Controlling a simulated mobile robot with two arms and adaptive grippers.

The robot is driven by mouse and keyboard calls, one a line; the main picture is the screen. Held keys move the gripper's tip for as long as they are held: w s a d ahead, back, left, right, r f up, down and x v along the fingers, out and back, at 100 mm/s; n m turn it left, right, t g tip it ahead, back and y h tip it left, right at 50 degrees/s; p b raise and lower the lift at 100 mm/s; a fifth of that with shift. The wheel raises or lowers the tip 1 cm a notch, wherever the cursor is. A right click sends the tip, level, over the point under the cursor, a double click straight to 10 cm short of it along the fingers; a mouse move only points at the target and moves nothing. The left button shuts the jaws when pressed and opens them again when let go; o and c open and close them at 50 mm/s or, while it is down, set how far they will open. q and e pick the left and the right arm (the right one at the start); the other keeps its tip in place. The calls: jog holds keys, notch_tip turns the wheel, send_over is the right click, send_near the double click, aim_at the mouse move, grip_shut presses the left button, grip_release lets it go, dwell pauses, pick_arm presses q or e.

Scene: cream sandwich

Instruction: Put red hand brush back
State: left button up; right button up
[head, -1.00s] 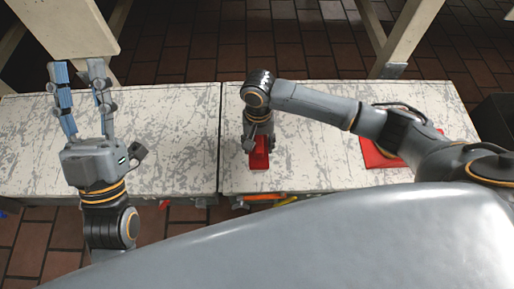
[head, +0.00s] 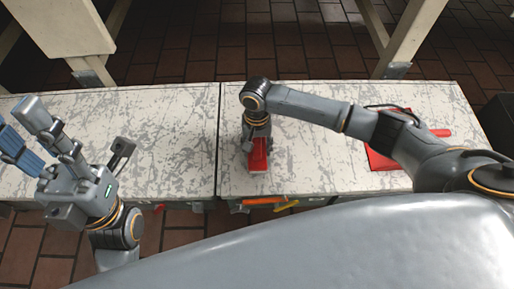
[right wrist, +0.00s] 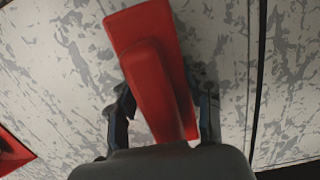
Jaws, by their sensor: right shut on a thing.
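The red hand brush (head: 258,157) is at my right gripper (head: 257,143), over the near part of the right-hand worktop. In the right wrist view the brush (right wrist: 150,70) lies between the fingers of the right gripper (right wrist: 165,108), which is shut on it. The palm hides its near end, and I cannot tell whether it touches the worktop. My left gripper (head: 40,128) is open and empty, with spread blue-padded fingers, over the left-hand worktop's left end.
Two scratched white worktops stand side by side, the left one (head: 170,130) and the right one (head: 310,150). A flat red object (head: 380,160) lies on the right one, partly behind my right arm. Orange and red items (head: 285,205) show below the front edge.

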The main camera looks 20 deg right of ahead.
jog(key=o, duration=1.1)
jog(key=shift+f, duration=0.1)
